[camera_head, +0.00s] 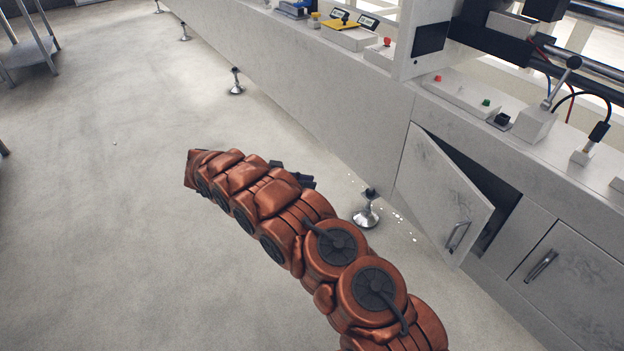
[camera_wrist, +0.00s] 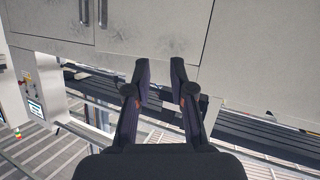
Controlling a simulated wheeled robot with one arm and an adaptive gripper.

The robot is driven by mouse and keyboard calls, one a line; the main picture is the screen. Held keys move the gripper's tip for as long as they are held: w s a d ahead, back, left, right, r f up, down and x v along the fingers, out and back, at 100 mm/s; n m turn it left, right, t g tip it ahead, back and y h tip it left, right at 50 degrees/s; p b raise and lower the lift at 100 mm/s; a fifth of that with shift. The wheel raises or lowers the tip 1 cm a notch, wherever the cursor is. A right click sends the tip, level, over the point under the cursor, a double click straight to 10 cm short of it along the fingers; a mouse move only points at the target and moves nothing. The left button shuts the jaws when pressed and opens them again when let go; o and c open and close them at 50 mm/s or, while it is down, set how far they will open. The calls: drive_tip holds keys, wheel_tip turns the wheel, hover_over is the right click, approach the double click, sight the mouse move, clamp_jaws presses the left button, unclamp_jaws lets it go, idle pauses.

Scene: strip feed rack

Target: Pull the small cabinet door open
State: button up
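The small cabinet door (camera_head: 440,190) stands ajar in the head view, swung out on its left edge, with a dark gap along its top and right. Its handle (camera_head: 458,235) is near its free right edge, and nothing holds it. My gripper (camera_head: 295,178) is mostly hidden behind my arm, left of the door and apart from it. In the wrist view my gripper (camera_wrist: 160,70) is open, with an empty gap between its two fingers. A pale panel (camera_wrist: 150,28) lies beyond the fingertips, with a handle (camera_wrist: 102,12) at its left edge; I cannot tell whether the fingertips touch it.
A closed cabinet door (camera_head: 580,285) with its own handle (camera_head: 541,266) is at the right. A levelling foot (camera_head: 366,212) stands on the floor between my arm and the cabinet. The floor (camera_head: 100,220) at the left is mostly clear.

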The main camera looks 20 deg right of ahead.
drive_tip(key=shift+w+a+p, duration=0.5)
drive_tip(key=shift+a+p, duration=0.2)
drive_tip(key=shift+a, duration=0.05)
drive_tip(key=shift+w+a+p, duration=0.5)
drive_tip(key=shift+a+p, duration=0.15)
drive_tip(key=shift+a, duration=0.1)
drive_tip(key=shift+r+p, duration=0.15)
drive_tip(key=shift+p, duration=0.25)
